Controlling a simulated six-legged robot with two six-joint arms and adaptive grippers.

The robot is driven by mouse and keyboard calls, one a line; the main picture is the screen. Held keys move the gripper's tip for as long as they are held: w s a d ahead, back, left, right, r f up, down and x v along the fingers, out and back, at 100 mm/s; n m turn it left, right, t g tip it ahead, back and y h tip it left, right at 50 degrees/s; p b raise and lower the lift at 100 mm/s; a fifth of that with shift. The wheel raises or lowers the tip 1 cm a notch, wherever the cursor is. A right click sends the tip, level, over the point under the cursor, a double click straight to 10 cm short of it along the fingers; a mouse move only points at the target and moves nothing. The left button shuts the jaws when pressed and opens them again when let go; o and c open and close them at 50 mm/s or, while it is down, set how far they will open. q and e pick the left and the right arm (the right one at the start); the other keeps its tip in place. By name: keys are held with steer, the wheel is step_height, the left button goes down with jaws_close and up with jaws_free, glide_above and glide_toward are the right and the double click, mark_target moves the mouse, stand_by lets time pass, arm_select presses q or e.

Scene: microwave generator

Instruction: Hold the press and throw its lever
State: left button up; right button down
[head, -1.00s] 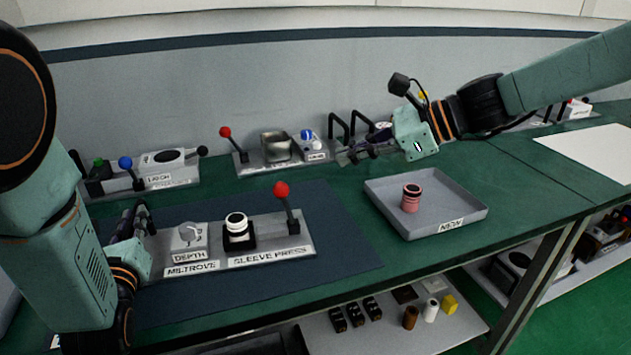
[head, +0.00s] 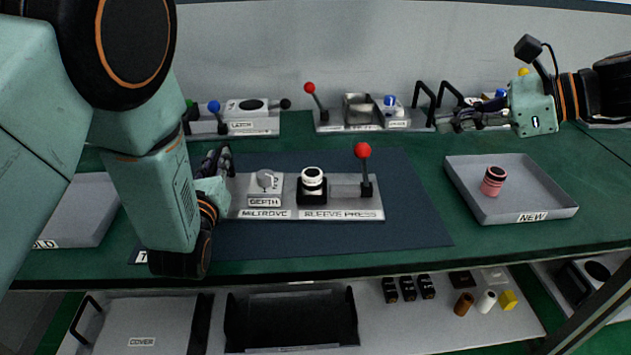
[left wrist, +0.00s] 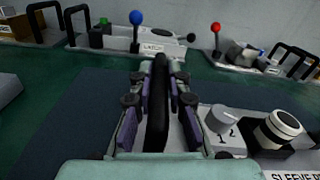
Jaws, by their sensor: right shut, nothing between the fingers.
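The sleeve press (head: 345,211) stands on the dark mat, with a white-topped black holder (head: 312,182) and an upright red-knobbed lever (head: 363,165). Its grey depth dial (head: 265,181) sits to the left and also shows in the left wrist view (left wrist: 221,117). My left gripper (head: 217,163) is at the press's left end. In the left wrist view its fingers (left wrist: 160,100) stand on either side of a black bar-like handle (left wrist: 160,115), with narrow gaps showing. My right gripper (head: 450,125) is shut and empty, above the bench behind the tray, away from the lever.
A grey tray marked NEW (head: 465,205) holds a pink sleeve (head: 493,181) on the right. Another grey tray (head: 85,210) is partly hidden behind my left arm. Fixtures with levers (head: 235,125) line the back. A lower shelf (head: 440,335) holds small parts. The mat right of the press is clear.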

arm_select(q)
steer(key=o, duration=0.5)
steer(key=shift+w, duration=0.1)
steer(key=shift+c, duration=0.2)
steer(key=shift+r, duration=0.1)
steer(key=shift+r+p, duration=0.3)
steer(key=shift+r, duration=0.05)
steer(key=shift+r+p, duration=0.5)
steer(key=shift+r, duration=0.25)
steer(key=shift+r+p, duration=0.35)
steer(key=shift+r, duration=0.15)
steer(key=shift+r+p, duration=0.5)
steer(key=shift+r, duration=0.3)
